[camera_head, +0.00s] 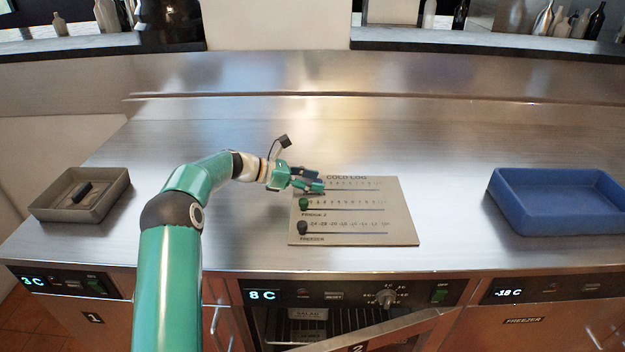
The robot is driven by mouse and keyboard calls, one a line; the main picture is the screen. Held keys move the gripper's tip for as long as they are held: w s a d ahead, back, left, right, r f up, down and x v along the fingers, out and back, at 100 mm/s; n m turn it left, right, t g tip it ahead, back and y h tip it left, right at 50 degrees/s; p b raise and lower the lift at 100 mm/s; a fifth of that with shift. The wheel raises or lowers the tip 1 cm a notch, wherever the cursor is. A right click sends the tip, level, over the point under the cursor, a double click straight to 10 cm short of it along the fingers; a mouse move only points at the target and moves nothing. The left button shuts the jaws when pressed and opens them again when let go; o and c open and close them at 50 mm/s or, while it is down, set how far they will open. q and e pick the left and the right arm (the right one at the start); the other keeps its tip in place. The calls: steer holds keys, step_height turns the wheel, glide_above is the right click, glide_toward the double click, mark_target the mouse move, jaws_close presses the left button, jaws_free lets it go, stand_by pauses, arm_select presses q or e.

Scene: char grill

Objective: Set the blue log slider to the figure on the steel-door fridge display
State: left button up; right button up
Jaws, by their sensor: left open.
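The cold log board (400,212) lies flat on the steel counter, with three slider rows. The top row's knob is hidden behind my left gripper (316,181), so I cannot make out the blue slider. My left gripper is open over the left part of that row; contact cannot be told. A green knob (304,203) sits at the left end of the middle row, and a dark knob (302,227) at the left end of the freezer row. The left unit's display (32,281) reads 3 C, above a metal door marked 1. My right gripper is out of view.
The middle display (262,295) reads 8 C, above a door marked 2 (380,330) that stands ajar. The freezer display (508,293) reads -18 C. A grey tray (110,200) holding a dark block stands left; a blue tray (560,222) stands right. The counter behind the board is clear.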

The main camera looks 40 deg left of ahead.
mark_target(326, 190)
arm_select(q)
jaws_close()
stand_by(0.3)
steer(key=shift+w+d, duration=0.1)
steer(key=shift+d, duration=0.05)
steer(key=w+d, duration=0.2)
steer(key=d, duration=0.1)
steer(key=shift+w+p, duration=0.1)
steer(key=shift+p, duration=0.25)
steer(key=shift+a, duration=0.15)
jaws_free()
